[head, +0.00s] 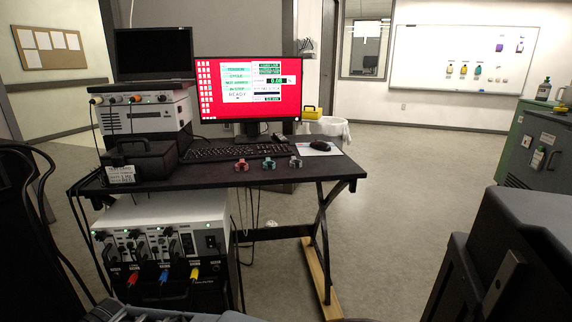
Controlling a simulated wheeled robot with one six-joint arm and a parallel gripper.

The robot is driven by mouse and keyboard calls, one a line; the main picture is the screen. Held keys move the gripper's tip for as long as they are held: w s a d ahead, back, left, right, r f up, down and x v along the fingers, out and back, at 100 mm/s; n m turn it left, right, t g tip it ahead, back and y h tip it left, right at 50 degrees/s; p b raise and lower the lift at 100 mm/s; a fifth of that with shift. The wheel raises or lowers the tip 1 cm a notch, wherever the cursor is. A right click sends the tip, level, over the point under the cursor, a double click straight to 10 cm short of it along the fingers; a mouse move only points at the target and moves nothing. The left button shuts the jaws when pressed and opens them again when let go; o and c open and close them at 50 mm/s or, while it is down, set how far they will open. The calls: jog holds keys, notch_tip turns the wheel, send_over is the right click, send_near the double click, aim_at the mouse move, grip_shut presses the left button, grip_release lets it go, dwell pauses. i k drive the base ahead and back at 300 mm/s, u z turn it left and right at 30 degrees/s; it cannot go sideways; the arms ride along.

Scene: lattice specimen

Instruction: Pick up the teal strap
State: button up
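A small teal item (268,163), which looks like the teal strap, lies near the front edge of the black desk (213,177). It is the middle one of three similar small items in a row, with a red one (241,165) to its left and a grey one (295,162) to its right. They stand apart from each other. The teal item is too small for its exact shape to be clear. My gripper is not in view.
Behind the row are a keyboard (230,152) and a monitor (240,90). A mouse (321,146) lies to the right, and a black case (140,160) on the left. Instruments (165,240) stand below. Open floor (400,200) lies to the right.

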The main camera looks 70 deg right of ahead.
aim_at(268, 162)
jog(key=z, duration=2.15)
